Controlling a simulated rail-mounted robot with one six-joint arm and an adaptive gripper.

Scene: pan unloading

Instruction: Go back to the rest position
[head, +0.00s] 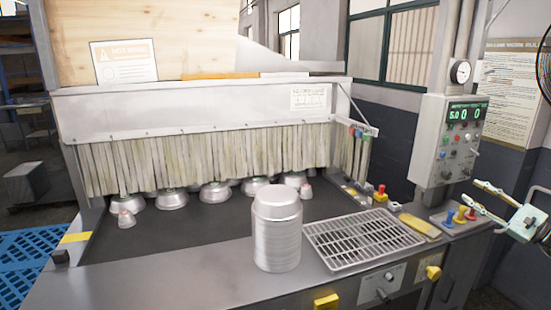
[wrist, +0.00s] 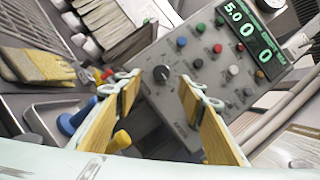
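My gripper (head: 472,194) is at the right edge of the head view, in front of the control box and above the right end of the counter. In the wrist view my gripper (wrist: 160,90) shows two fingers with wood-coloured pads, spread well apart. Only background shows between them. A stack of silver pans (head: 277,232) stands upright on the counter front, left of a wire rack (head: 365,241) that lies empty. Several upturned metal pans (head: 171,200) sit on the dark bed along the strip curtain, some partly hidden behind it. My gripper is far from the pans.
The control box (head: 450,140) with a green display stands behind my gripper; it fills much of the wrist view (wrist: 205,75). The counter's left front is clear.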

